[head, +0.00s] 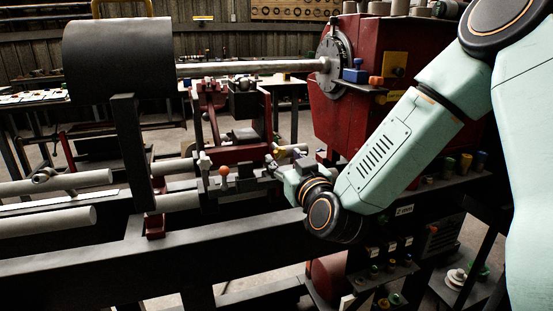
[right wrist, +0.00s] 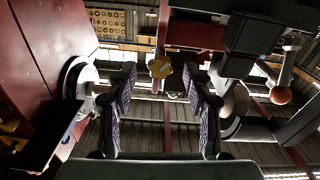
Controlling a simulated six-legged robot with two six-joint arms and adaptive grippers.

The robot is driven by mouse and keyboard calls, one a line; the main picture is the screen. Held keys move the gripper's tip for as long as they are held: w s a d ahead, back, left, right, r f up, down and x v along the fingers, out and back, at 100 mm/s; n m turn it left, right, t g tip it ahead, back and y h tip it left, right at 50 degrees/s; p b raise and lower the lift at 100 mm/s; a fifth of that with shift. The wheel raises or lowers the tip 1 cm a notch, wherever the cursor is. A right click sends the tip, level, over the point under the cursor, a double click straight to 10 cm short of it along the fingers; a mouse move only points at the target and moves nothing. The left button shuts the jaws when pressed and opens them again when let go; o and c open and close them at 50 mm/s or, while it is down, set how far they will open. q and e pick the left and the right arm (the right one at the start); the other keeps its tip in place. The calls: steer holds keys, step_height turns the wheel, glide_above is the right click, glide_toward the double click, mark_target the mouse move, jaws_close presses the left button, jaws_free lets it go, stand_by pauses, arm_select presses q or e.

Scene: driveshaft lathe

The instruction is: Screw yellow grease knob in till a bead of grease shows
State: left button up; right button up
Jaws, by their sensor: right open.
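The yellow grease knob (right wrist: 159,67) has a lobed rim and shows in the right wrist view, beyond the fingertips and between them. In the head view it is a small yellow spot (head: 281,154) at my right gripper (head: 285,158), partly hidden by the fingers. In the right wrist view my right gripper (right wrist: 160,76) is open, with a clear gap on both sides of the knob. I cannot tell how deep the knob sits, and no bead of grease can be made out. My left gripper is not in view.
The red lathe headstock (head: 345,110) stands behind my right arm. A long shaft (head: 250,67) runs left from its chuck. An orange ball handle (head: 224,171) is left of the gripper; it also shows in the wrist view (right wrist: 280,95). A dark cylinder (head: 118,58) stands at left.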

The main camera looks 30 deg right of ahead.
mark_target(281, 156)
steer(key=shift+x, duration=1.25)
steer(key=shift+w+d+b, duration=0.2)
steer(key=shift+w+b, duration=0.05)
steer(key=shift+b, duration=0.1)
steer(key=shift+w+a+f, duration=0.1)
steer(key=shift+w, duration=0.2)
steer(key=shift+s, duration=0.15)
steer(key=c, duration=0.4)
jaws_close()
